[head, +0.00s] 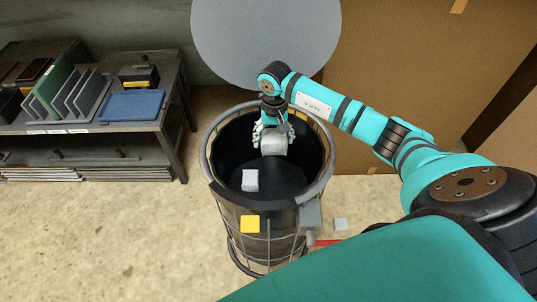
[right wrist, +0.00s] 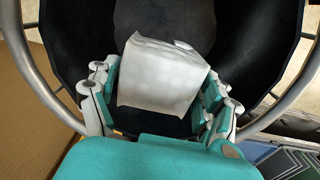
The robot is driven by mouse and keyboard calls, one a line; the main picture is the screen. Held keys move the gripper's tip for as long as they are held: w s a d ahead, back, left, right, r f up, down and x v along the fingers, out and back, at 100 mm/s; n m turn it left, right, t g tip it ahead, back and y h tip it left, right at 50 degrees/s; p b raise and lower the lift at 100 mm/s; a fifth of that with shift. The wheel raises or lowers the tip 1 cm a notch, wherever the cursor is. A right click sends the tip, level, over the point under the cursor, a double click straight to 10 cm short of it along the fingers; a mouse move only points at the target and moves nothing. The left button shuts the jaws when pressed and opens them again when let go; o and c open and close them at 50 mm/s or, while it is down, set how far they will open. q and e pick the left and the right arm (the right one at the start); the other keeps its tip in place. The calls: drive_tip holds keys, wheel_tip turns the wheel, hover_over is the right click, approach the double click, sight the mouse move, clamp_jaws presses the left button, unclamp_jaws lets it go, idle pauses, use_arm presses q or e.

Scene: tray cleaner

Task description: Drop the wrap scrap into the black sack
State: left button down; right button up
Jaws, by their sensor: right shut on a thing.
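My right gripper (head: 273,134) reaches down inside the rim of the black sack. It is shut on a pale, crumpled wrap scrap (head: 274,146), which also shows between the fingers in the right wrist view (right wrist: 163,75). The black sack (head: 232,150) lines a round wire-frame stand with a grey ring rim (head: 207,148). Another pale scrap (head: 250,180) shows inside the sack, lower and to the left of the held one. My left gripper is not in view.
A small pale block (head: 341,224) lies on the floor right of the stand, near a red pedal (head: 325,242). A metal bench (head: 150,125) with a rack and blue tray (head: 131,105) stands at left. A large grey disc (head: 265,40) rises behind the sack.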

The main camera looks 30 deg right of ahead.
drive_tip(key=shift+f+b, duration=0.5)
drive_tip(key=shift+f, duration=1.15)
drive_tip(key=o, duration=0.9)
drive_tip(key=shift+c, duration=0.2)
drive_tip(key=shift+r, duration=0.1)
wheel_tip(320, 180, up, 12)
drive_tip(key=shift+f, duration=0.1)
